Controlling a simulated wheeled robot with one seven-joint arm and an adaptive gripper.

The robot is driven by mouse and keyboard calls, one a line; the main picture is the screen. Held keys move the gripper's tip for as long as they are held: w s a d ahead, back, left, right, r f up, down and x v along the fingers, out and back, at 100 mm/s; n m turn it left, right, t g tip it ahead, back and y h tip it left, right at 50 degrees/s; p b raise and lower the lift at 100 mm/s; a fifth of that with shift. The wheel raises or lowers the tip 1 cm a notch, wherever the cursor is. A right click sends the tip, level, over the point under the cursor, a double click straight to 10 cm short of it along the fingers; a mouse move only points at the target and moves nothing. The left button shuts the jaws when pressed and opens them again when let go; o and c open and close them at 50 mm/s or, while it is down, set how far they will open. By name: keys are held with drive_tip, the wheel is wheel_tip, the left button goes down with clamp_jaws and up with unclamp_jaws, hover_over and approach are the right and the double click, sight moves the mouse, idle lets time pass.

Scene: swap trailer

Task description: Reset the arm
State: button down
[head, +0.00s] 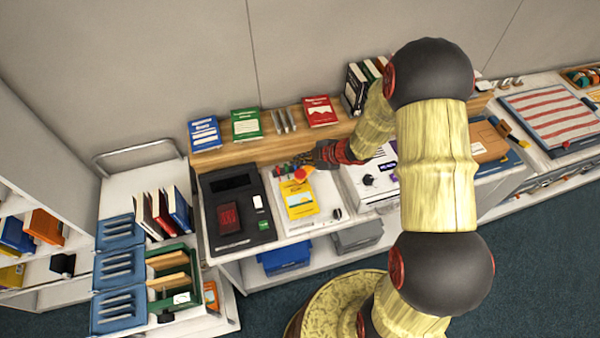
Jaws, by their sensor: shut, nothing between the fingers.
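My arm, with yellow links and dark round joints, reaches from the lower right up and over to the counter (310,226). My gripper (308,161) is at the left end of the arm, shut and empty. It is over the back of the counter, close to a small row of coloured items (285,169) and above an orange-red round thing (300,174). I cannot tell whether it touches them. A yellow packet (299,199) lies on the counter just in front of it. My arm hides part of the counter to the right.
A dark machine (236,220) stands left of the gripper, and a white box (374,178) right of it. Books, among them a red one (320,111), stand on the wooden back ledge (270,140). A cart with blue trays (119,268) is at left. Open floor (545,255) lies at right.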

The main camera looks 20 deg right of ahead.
drive_tip(key=s+d+f+m+g+h, duration=0.1)
drive_tip(key=s+d+f+m+h, duration=0.25)
drive_tip(key=d, duration=0.45)
drive_tip(key=s+d+r+m+g+h+b, duration=0.3)
drive_tip(key=s+d+r+m+h, duration=0.3)
drive_tip(key=s+d+r+m, duration=0.25)
drive_tip(key=s+a+r+m+t+y+b, duration=0.1)
drive_tip(key=s+a+r+m+b, duration=0.1)
drive_tip(key=s+a+r+b, duration=0.4)
drive_tip(key=s+a+r+m+t+y+b, duration=0.1)
drive_tip(key=s+a+r+m+y+b, duration=0.1)
drive_tip(key=s+a+r+b, duration=0.4)
drive_tip(key=s+a+m, duration=0.1)
drive_tip(key=s+a, duration=0.3)
drive_tip(key=s, duration=0.1)
drive_tip(key=shift+s+r+t, duration=0.2)
drive_tip(key=shift+t, duration=0.2)
